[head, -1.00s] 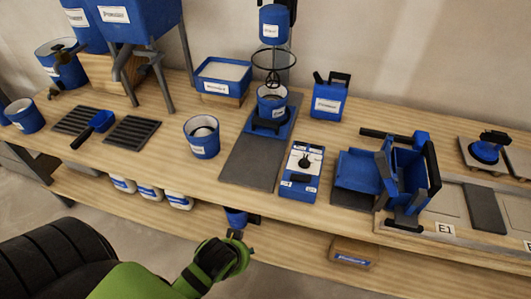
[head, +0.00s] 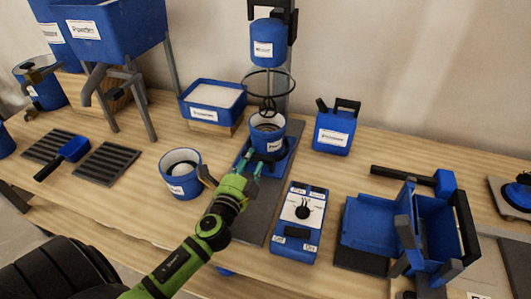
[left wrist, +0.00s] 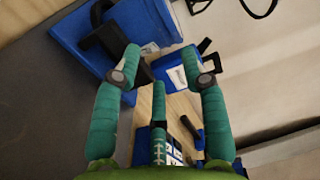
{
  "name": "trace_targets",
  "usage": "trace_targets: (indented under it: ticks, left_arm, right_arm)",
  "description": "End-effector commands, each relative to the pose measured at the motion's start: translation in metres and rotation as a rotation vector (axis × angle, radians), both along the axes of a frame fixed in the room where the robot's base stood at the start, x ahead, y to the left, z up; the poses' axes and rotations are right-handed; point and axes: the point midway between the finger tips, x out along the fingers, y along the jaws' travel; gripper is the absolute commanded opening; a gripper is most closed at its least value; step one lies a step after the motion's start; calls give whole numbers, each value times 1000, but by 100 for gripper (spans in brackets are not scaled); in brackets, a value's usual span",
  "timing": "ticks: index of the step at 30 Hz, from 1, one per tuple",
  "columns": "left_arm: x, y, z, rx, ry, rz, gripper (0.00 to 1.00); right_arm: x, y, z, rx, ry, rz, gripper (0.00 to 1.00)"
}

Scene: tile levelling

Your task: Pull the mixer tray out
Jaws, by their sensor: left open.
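The blue mixer tray (head: 283,165) sits on a dark grey slide plate (head: 262,212) under the mixer (head: 268,45), with a blue bucket (head: 268,146) standing on it below the whisk. My left gripper (head: 248,165) is at the tray's front left, its green fingers spread and empty. It partly hides the tray's front in the head view. In the left wrist view the tray (left wrist: 75,35) and its black handle (left wrist: 108,38) lie at the upper left, beside and beyond the open fingers (left wrist: 168,65). I cannot tell whether a finger touches the handle. My right gripper is not in view.
A blue bucket (head: 181,175) stands just left of my gripper. A control box (head: 297,225) lies right of the plate. A blue jug (head: 334,128) and a blue tool with black handles (head: 410,235) are further right. The plate's front is clear.

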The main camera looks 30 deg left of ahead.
Motion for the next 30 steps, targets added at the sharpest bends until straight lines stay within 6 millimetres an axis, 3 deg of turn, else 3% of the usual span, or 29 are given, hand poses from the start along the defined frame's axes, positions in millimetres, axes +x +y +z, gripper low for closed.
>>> trace_targets:
  ticks: [1,9,17,30]
  left_arm:
    - [-1,0,-20,0,1,0,43]
    - [-1,0,-54,-3,1,1,43]
    - [9,2,-56,-4,-1,2,43]
    - [64,16,-57,-4,1,2,43]
  right_arm:
    - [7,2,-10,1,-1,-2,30]
    - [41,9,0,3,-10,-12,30]
    - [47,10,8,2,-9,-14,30]
    - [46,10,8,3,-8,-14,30]
